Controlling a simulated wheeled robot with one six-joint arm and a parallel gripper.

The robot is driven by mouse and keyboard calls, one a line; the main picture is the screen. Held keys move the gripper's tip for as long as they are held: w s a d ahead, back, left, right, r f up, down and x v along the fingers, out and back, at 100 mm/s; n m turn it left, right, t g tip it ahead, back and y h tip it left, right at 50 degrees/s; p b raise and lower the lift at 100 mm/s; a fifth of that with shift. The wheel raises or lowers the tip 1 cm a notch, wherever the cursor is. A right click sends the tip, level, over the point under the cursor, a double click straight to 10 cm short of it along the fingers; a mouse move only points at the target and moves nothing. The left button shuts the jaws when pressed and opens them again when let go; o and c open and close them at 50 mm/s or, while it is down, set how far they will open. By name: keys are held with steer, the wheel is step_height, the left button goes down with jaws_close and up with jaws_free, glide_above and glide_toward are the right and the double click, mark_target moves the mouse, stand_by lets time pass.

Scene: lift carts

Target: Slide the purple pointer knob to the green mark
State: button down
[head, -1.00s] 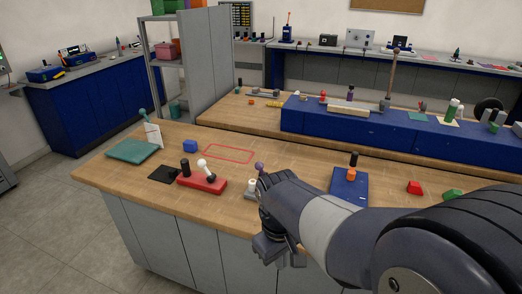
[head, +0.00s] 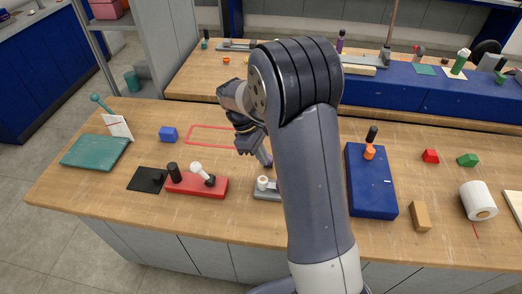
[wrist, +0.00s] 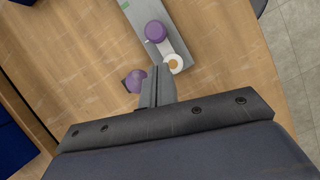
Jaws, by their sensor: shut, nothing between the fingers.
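In the wrist view a grey rail (wrist: 182,50) runs from the top down to the centre right. A round purple knob (wrist: 155,31) sits on it, with a pale ring-topped cylinder (wrist: 174,64) at its near end. A green mark (wrist: 125,4) shows at the top edge, beyond the knob. A second purple object (wrist: 134,81) is beside the rail, partly behind my fingers. My gripper (wrist: 156,88) is shut and empty, apart from the knob in the picture. In the head view my gripper (head: 262,157) is above the table; my arm hides most of the grey rail (head: 265,195).
A red block with black and white knobs (head: 197,186) lies left of the rail. A blue box (head: 371,185) with an orange knob is to the right. A red outline (head: 215,128) on the wooden table is empty.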

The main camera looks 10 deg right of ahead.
steer(key=p+x, duration=0.1)
steer(key=x, duration=0.6)
steer(key=shift+w, duration=0.1)
steer(key=s+d, duration=0.1)
steer(key=d, duration=0.1)
steer(key=s+d, duration=0.1)
steer(key=d, duration=0.1)
steer(key=s+d+b, duration=0.1)
steer(key=d, duration=0.2)
steer(key=shift+d, duration=0.1)
